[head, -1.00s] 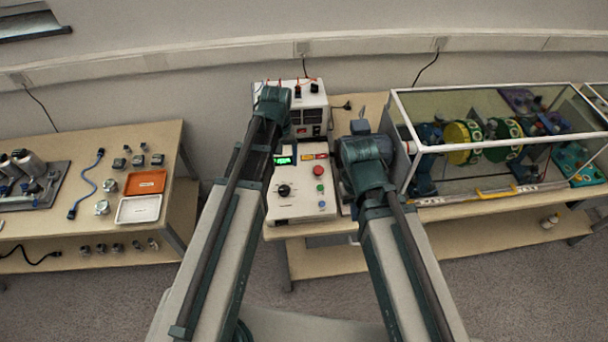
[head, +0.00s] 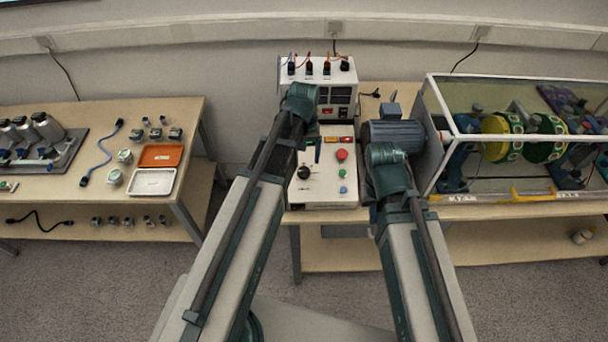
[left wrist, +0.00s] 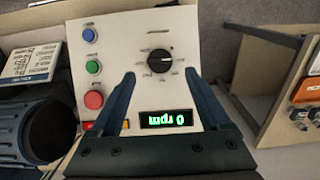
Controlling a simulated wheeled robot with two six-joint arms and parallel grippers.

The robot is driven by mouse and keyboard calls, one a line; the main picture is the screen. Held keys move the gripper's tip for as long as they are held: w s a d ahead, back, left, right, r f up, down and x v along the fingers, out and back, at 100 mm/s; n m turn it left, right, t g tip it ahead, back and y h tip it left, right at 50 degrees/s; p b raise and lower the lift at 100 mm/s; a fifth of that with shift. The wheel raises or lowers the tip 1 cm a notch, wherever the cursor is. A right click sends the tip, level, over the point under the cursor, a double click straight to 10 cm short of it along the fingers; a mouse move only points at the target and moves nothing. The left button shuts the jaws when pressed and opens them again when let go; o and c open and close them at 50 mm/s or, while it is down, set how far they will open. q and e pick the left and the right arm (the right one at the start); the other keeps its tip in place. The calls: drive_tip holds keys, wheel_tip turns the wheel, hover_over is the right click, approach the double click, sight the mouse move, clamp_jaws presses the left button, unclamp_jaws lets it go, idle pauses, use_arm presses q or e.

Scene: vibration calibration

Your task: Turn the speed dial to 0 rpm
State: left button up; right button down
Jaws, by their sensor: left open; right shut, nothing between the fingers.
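The speed dial (head: 304,172) is a black round knob on the white control box (head: 325,191). In the left wrist view the dial (left wrist: 160,61) lies just beyond and between the fingertips of my left gripper (left wrist: 160,74), which is open and empty. I cannot tell the height of the fingers above the panel. In the head view my left arm hides most of the display and the left gripper. My right arm's forward end is beside the box, and its gripper is hidden.
A red button (left wrist: 93,99), a green button (left wrist: 93,67) and a blue button (left wrist: 89,35) sit beside the dial. A motor (head: 394,136) and a glass-sided enclosure (head: 520,135) stand to the right. A side table (head: 60,205) is at the left.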

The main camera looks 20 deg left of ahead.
sight(302, 170)
use_arm(q)
wheel_tip(302, 170, down, 6)
drive_tip(key=b, duration=0.4)
drive_tip(key=shift+r, duration=0.25)
drive_tip(key=shift+c, duration=0.3)
clamp_jaws()
drive_tip(key=shift+n, duration=0.3)
drive_tip(key=n+h, duration=0.1)
drive_tip(key=n, duration=0.1)
drive_tip(key=n+t+h+b, duration=0.1)
drive_tip(key=n, duration=0.1)
drive_tip(key=shift+s+a, duration=0.2)
drive_tip(key=shift+s+a+n+t+h+b, duration=0.1)
drive_tip(key=shift+n+t+h+b, duration=0.35)
drive_tip(key=shift+n, duration=1.25)
